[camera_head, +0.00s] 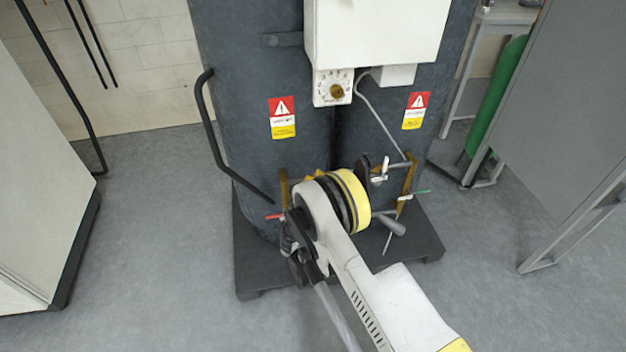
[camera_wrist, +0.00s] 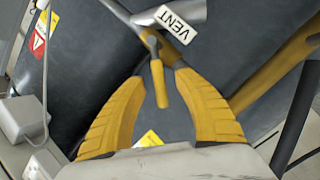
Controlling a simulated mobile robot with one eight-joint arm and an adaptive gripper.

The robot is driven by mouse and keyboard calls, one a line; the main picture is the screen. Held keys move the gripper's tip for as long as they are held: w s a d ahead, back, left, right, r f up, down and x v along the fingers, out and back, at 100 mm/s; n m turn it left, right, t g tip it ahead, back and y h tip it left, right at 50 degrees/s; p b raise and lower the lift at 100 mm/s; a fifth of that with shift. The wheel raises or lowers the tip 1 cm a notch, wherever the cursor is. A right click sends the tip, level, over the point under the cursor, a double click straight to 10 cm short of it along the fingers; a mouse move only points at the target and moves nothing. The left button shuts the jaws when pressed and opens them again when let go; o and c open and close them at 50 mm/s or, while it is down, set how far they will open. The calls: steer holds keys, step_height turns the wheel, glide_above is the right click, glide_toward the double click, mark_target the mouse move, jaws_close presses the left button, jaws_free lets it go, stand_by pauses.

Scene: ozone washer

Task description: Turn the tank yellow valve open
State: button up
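The yellow valve handle (camera_wrist: 159,84) shows in the wrist view as a short yellow lever on a dark stem, below a grey pipe and a white VENT label (camera_wrist: 175,24). My gripper (camera_wrist: 160,76) has its two yellow fingers spread, with the handle between their tips. Small gaps show on both sides of the handle, so the fingers look open and not closed on it. In the head view the dark tanks (camera_head: 250,110) stand behind my arm. My arm hides the gripper and the yellow handle there.
Brass pipes (camera_head: 409,178) rise at the tank fronts. A red valve handle (camera_head: 273,217) and a green one (camera_head: 421,191) sit nearby. A black hose or rail (camera_head: 212,130) is at the left. A white control box (camera_head: 375,30) hangs above.

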step_height(320, 180, up, 10)
steer(key=shift+r, duration=0.1)
stand_by(0.4)
steer(key=shift+c, duration=0.4)
